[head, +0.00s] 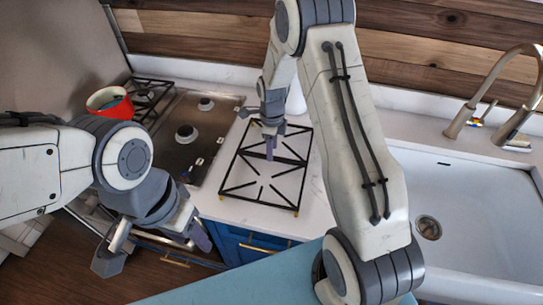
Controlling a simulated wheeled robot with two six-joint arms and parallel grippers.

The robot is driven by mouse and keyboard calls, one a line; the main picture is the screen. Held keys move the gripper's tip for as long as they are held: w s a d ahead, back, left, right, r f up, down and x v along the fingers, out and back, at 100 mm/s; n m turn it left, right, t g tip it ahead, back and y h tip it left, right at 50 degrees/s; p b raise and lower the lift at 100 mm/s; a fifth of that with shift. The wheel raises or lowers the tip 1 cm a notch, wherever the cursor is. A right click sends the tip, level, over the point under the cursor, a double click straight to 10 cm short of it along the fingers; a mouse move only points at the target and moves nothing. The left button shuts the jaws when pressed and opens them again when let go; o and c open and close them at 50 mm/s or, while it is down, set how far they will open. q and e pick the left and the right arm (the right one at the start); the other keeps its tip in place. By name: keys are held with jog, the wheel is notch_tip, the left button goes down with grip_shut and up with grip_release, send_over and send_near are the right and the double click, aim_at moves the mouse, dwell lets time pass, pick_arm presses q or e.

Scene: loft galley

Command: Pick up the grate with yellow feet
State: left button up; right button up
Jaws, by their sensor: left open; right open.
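The grate with yellow feet (261,184) is a black rectangular wire frame lying flat on the white counter between the hob and the sink. Small yellow feet show at its near edge. My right gripper (270,147) is open and hangs over the far half of the grate, pointing down. It hides a little of the bars, and I cannot tell whether it touches them. My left gripper (198,232) is open and empty, low in front of the counter, to the left of the grate and nearer to me.
The steel hob (204,135) with bare burners is left of the grate. A red pot (112,101) stands at the far left by another black grate (153,92). A white sink (460,215) and brass tap (472,108) are at the right. Blue cabinets (232,242) lie below the counter.

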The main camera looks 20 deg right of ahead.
aim_at(257, 201)
jog(key=f+p, duration=0.1)
jog(key=f, duration=0.2)
jog(key=shift+s+a+f+p, duration=0.2)
jog(key=shift+p, duration=0.15)
jog(key=shift+f, duration=0.5)
grip_shut()
jog(key=shift+w, duration=0.1)
jog(key=shift+r, duration=0.1)
jog(key=shift+r+b, duration=0.5)
jog(key=shift+r, duration=0.1)
jog(key=shift+r+b, duration=0.6)
jog(key=shift+r, duration=0.35)
jog(key=s+a+b, duration=0.1)
jog(key=s+a, duration=0.2)
jog(key=s, duration=0.1)
jog(key=s+a+b, duration=0.2)
jog(key=s+a, duration=0.1)
jog(key=s, duration=0.2)
jog(key=s+a+b, duration=0.2)
jog(key=s+a, duration=0.1)
jog(key=s, duration=0.1)
jog(key=shift+s+a, duration=0.1)
jog(key=shift+s, duration=0.25)
jog(key=shift+s+a+r, duration=0.15)
jog(key=shift+s+a, duration=0.3)
jog(key=shift+s, duration=0.2)
